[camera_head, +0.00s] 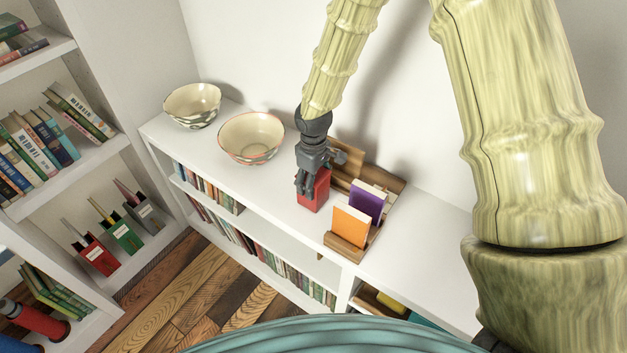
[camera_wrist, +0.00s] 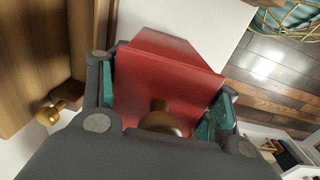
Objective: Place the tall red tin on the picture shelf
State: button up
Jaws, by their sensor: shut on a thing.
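The tall red tin (camera_head: 316,194) stands upright, or nearly so, on or just above the white top of the low bookcase; I cannot tell whether its base touches. My gripper (camera_head: 308,183) is shut on it from above. In the wrist view the red tin (camera_wrist: 165,75) sits between the two green-padded fingers, with a brown round knob (camera_wrist: 160,120) near the palm. Right of the tin is a wooden ledge-like rack (camera_head: 345,251) holding an orange block (camera_head: 351,226) and a purple block (camera_head: 369,201). No separate picture shelf can be made out with certainty.
Two patterned bowls (camera_head: 192,105) (camera_head: 251,137) stand left of my gripper on the white bookcase top (camera_head: 225,175). A wooden panel with a brass knob (camera_wrist: 50,112) is close on the left in the wrist view. The bookcase top is clear at the right (camera_head: 425,235).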

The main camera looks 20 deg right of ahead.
jog(key=shift+f, duration=0.1)
jog(key=o, duration=1.6)
